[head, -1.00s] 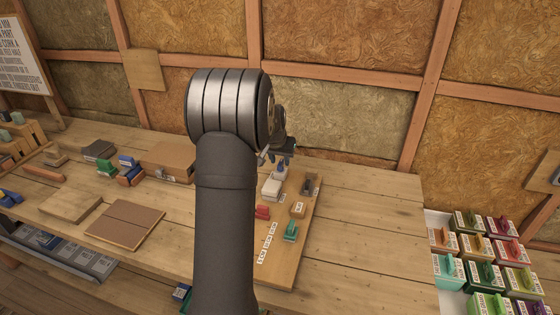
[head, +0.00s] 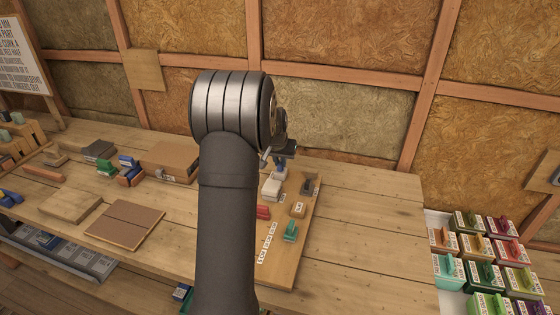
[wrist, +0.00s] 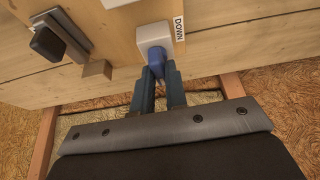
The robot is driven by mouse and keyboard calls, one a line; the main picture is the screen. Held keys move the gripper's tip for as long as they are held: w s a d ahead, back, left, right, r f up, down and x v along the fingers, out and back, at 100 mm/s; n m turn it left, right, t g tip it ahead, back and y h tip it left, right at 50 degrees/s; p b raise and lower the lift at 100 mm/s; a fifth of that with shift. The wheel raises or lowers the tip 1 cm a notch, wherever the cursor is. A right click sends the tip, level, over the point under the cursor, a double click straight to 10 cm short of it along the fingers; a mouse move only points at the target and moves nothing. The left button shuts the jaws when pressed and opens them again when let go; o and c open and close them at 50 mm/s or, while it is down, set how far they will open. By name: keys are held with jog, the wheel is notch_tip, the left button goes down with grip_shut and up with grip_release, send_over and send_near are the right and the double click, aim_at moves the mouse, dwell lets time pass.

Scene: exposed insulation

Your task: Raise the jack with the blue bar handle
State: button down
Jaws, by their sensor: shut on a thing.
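The blue bar handle (wrist: 155,54) sticks out of a white block (wrist: 156,34) in the wrist view, beside a label reading DOWN (wrist: 179,28). My gripper (wrist: 161,74) has both fingers shut on the blue handle, hiding part of it. In the head view my gripper (head: 281,157) is at the far end of the wooden board (head: 305,229). The white block (head: 271,188) shows there just below it. My own arm covers part of the board's left side, and the handle is mostly hidden by my gripper.
A dark-handled fitting (wrist: 48,43) is near the white block in the wrist view. Red (head: 263,212) and green (head: 290,231) handles sit nearer on the board. The bench to the right is clear up to a tray of coloured boxes (head: 487,245). The insulated wall (head: 350,122) stands behind.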

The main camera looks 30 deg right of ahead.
jog(key=n, duration=0.2)
jog(key=n+y, duration=0.1)
jog(key=n, duration=0.1)
jog(key=shift+d+t+y, duration=0.15)
jog(key=shift+t+y, duration=0.15)
jog(key=shift+t, duration=0.1)
jog(key=n, duration=0.2)
jog(key=n+y, duration=0.1)
jog(key=n, duration=0.1)
jog(key=shift+d+n+y, duration=0.1)
jog(key=shift+n+y, duration=0.2)
jog(key=shift+n, duration=0.1)
jog(key=n+y, duration=0.1)
jog(key=n, duration=0.3)
jog(key=shift+d+n+y, duration=0.1)
jog(key=shift+n+y, duration=0.2)
jog(key=shift+y, duration=0.1)
jog(key=shift+d+n+g+y, duration=0.1)
jog(key=shift+n+g+y, duration=0.45)
jog(key=shift+n, duration=1.45)
jog(key=c, duration=1.4)
grip_release()
jog(key=shift+c, duration=0.2)
